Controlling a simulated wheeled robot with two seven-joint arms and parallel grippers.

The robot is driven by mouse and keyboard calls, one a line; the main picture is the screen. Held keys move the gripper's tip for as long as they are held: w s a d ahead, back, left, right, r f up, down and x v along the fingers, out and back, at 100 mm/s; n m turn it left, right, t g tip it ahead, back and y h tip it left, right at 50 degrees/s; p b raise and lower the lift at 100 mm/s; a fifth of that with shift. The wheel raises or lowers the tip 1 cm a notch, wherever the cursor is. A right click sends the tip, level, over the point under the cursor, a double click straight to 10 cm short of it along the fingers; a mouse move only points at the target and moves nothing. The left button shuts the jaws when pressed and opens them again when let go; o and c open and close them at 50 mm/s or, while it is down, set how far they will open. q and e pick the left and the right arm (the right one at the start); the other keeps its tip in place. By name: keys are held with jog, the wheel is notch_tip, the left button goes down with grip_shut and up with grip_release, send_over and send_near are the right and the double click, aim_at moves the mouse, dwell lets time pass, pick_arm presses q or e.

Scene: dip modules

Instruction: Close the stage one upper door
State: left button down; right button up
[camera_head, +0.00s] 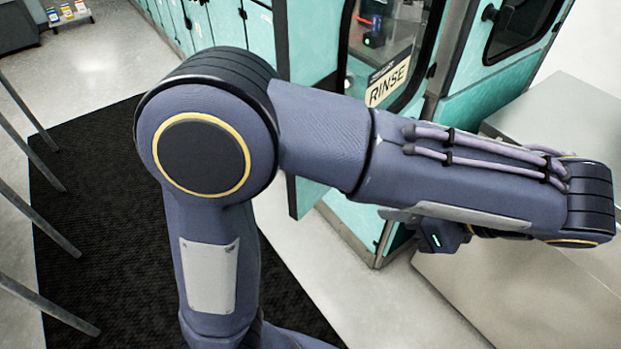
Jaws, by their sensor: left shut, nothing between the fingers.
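A teal machine (460,90) stands behind my left arm. A framed glass window with a "RINSE" sign (388,82) is in its front. A teal panel (308,40) stands at the left of this window; I cannot tell whether it is an open door. At the top right is a dark window with a black handle (490,13). No label marks the stage one upper door, and my arm covers much of the machine's front. My left gripper (440,236) is partly hidden below my forearm, shut and empty, in front of the machine's lower corner. My right gripper is out of view.
A grey metal surface (520,290) lies at the right, close to my left gripper. A black mat (90,250) covers the floor at the left, with thin grey bars (40,300) at the edge. Teal cabinets (195,25) line the back. Pale floor is clear between.

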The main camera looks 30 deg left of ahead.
pick_arm(q)
jog(key=a+r+x, duration=0.1)
jog(key=x, duration=1.1)
jog(key=shift+a+r+p, duration=0.2)
jog(key=shift+a+p, duration=0.2)
jog(key=shift+a, duration=0.1)
jog(key=shift+w+a, duration=0.1)
